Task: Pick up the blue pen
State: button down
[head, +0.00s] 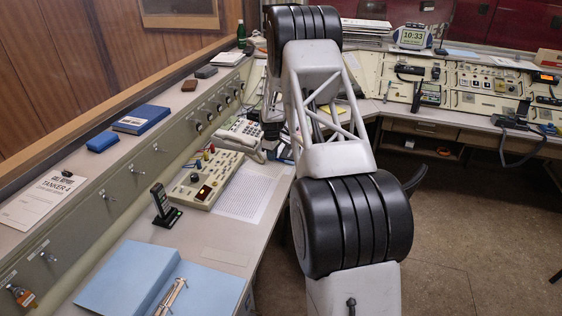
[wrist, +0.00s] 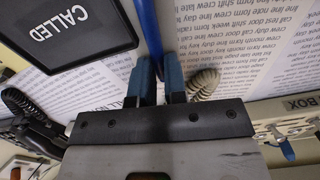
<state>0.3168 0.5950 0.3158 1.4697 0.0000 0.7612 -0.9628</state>
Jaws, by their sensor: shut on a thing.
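In the wrist view, the blue pen (wrist: 148,28) runs from the top edge down to my gripper (wrist: 160,70). My gripper's two blue-tipped fingers are shut on the pen near its lower visible end. The rest of the pen is hidden between the fingers or beyond the frame. Printed paper (wrist: 215,35) lies behind it; I cannot tell whether the pen touches the paper. In the head view my own arm covers the work spot, and I cannot make out the pen there.
A dark panel marked CALLED (wrist: 62,28) is close left of the fingers. A coiled cord (wrist: 203,84) lies to their right. In the head view, a white desk phone (head: 243,135), a button console (head: 205,178) and a black handset (head: 163,205) stand left of my arm.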

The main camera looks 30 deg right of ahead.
jog(key=shift+r, duration=0.15)
jog(key=shift+r, duration=1.4)
jog(key=shift+s+a+r, duration=0.1)
jog(key=shift+s+r, duration=0.1)
jog(key=shift+r, duration=0.1)
jog(key=s+a, duration=0.1)
jog(key=s, duration=0.4)
jog(key=s+a+r, duration=0.1)
jog(key=s+a, duration=0.1)
jog(key=s, duration=0.3)
jog(key=s+a, duration=0.1)
jog(key=s, duration=0.3)
jog(key=shift+s+a+r, duration=0.15)
jog(key=shift+s+a, duration=0.2)
jog(key=shift+s, duration=0.05)
